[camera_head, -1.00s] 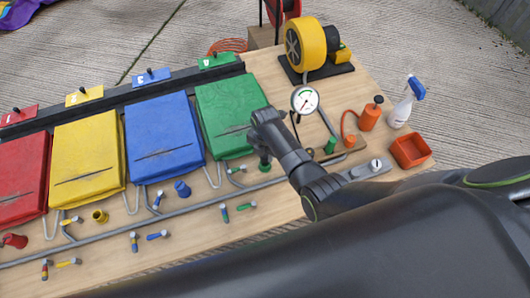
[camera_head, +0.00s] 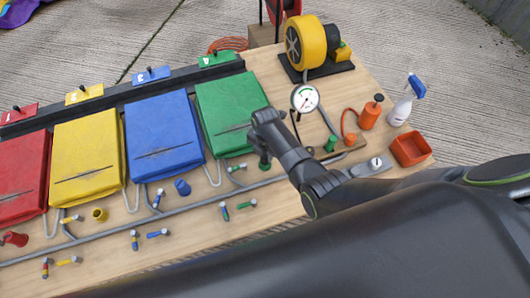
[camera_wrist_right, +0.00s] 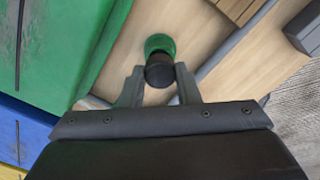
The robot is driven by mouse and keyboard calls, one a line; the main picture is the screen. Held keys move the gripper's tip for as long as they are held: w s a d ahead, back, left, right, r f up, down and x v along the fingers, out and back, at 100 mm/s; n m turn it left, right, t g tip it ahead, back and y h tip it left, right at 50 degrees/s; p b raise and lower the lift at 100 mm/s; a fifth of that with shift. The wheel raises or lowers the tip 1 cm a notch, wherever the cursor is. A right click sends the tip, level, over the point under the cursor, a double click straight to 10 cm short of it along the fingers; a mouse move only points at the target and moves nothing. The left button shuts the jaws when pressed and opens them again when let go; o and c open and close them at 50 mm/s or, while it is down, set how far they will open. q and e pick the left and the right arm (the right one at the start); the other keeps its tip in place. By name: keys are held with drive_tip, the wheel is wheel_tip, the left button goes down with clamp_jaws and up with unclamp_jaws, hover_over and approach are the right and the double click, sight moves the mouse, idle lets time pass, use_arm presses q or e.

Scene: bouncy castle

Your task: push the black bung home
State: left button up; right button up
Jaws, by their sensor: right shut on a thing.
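In the right wrist view the black bung (camera_wrist_right: 160,72) sits between my right gripper's fingers (camera_wrist_right: 159,88), its end against a green tube (camera_wrist_right: 159,44). The fingers are shut on it from both sides. I cannot tell how deep the bung sits in the tube. In the head view my right gripper (camera_head: 264,155) points down at the table beside the front edge of the green pad (camera_head: 228,118). The bung is hidden there behind the gripper. My left gripper is out of view.
Blue (camera_head: 162,140), yellow (camera_head: 86,160) and red pads lie to the left, with small valves along a grey pipe (camera_head: 200,206) in front. A gauge (camera_head: 305,98), yellow blower (camera_head: 306,46), orange tray (camera_head: 410,148) and spray bottle (camera_head: 405,104) stand to the right.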

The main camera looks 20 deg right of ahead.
drive_tip(key=shift+f, duration=0.15)
idle(0.5)
drive_tip(key=shift+f, duration=0.35)
idle(0.6)
drive_tip(key=shift+f, duration=0.45)
